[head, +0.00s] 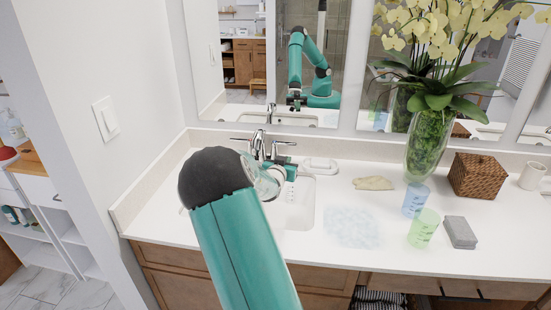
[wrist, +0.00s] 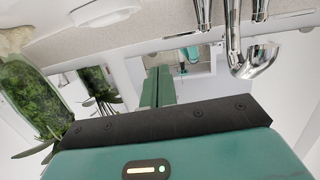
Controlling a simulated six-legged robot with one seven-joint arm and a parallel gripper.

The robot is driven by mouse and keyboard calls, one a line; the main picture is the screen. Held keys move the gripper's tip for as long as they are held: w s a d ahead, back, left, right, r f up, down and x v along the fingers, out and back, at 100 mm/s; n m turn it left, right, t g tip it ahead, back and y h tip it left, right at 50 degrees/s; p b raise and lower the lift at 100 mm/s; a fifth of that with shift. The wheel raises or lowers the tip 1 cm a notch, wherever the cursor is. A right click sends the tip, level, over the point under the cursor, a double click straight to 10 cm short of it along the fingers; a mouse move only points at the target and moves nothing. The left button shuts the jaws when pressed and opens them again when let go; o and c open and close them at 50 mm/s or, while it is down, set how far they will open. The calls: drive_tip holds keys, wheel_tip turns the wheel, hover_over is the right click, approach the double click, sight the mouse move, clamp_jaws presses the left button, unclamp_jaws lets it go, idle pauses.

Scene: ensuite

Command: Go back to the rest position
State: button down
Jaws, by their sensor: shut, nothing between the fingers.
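My teal arm reaches forward across the counter from the bottom of the head view. In the wrist view, the faucet (wrist: 250,60) is close at the top right, and the picture is turned over. My fingertips do not show clearly there. The mirror (head: 340,60) reflects my raised arm.
A wall stands left.

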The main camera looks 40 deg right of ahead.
drive_tip(key=shift+a, duration=0.1)
drive_tip(key=s+a+r+n+t+y, duration=0.1)
drive_tip(key=s+a+r+n+y, duration=0.2)
drive_tip(key=a, duration=0.8)
drive_tip(key=s+a+r+n+y, duration=0.1)
drive_tip(key=a+r+y, duration=0.3)
drive_tip(key=a, duration=0.6)
drive_tip(key=s+a+r+n+t+y, duration=0.1)
drive_tip(key=a+r+n+y, duration=0.3)
drive_tip(key=a, duration=0.7)
drive_tip(key=s+a+n+g+y, duration=0.1)
drive_tip(key=s+a+n+g, duration=0.1)
drive_tip(key=s+a, duration=0.5)
drive_tip(key=s+a+n+g+y, duration=0.2)
drive_tip(key=s+a, duration=0.6)
drive_tip(key=s, duration=0.8)
drive_tip(key=shift+f, duration=0.15)
